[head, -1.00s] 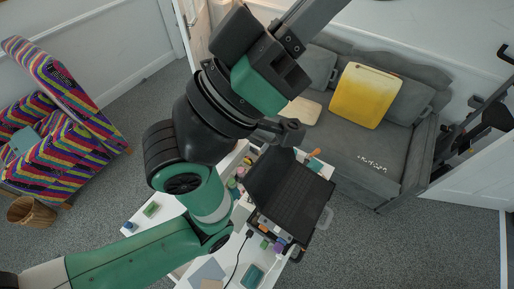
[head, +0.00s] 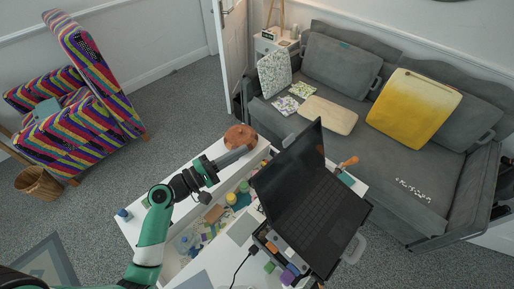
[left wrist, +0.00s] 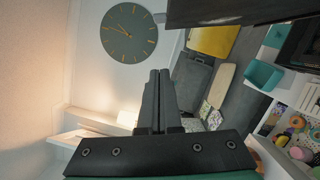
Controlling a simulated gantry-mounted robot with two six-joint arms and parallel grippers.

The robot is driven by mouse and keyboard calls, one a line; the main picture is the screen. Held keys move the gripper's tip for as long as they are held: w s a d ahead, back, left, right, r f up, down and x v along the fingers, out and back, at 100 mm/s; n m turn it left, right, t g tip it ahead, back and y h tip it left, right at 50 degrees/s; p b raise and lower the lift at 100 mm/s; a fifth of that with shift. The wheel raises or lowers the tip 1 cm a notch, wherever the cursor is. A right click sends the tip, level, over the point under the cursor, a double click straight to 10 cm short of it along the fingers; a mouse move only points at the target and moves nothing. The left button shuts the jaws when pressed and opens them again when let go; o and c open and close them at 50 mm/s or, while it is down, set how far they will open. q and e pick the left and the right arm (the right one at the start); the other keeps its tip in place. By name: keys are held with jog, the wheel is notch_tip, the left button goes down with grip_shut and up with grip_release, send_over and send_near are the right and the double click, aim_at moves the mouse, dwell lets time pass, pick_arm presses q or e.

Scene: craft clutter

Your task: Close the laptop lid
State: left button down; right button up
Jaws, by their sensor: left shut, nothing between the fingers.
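The black laptop stands open. Its lid (head: 288,182) is raised with the dark screen facing right, and its keyboard half (head: 330,222) lies flat on a raised stand or case on the white table. My left gripper (head: 243,152) is left of the lid's upper part, apart from it, near a brown round object. In the left wrist view, the left gripper (left wrist: 159,75) has its two fingers together with nothing between them. A dark panel crosses the top of that view; I cannot tell surely whether it is the lid. My right gripper is in neither view.
The white table (head: 207,262) holds jars, craft bits and a black cable left of the laptop. An orange-handled tool (head: 348,162) lies behind it. A grey sofa (head: 375,165) with a yellow cushion (head: 412,108) stands beyond. A wall clock (left wrist: 129,33) shows in the left wrist view.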

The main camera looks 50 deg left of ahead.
pick_arm(q)
jog(key=w+d+r+p, duration=0.2)
jog(key=w+d, duration=0.2)
jog(key=w, duration=0.5)
jog(key=shift+w+d+r, duration=0.15)
jog(key=shift+w+d, duration=0.05)
jog(key=shift+w, duration=0.15)
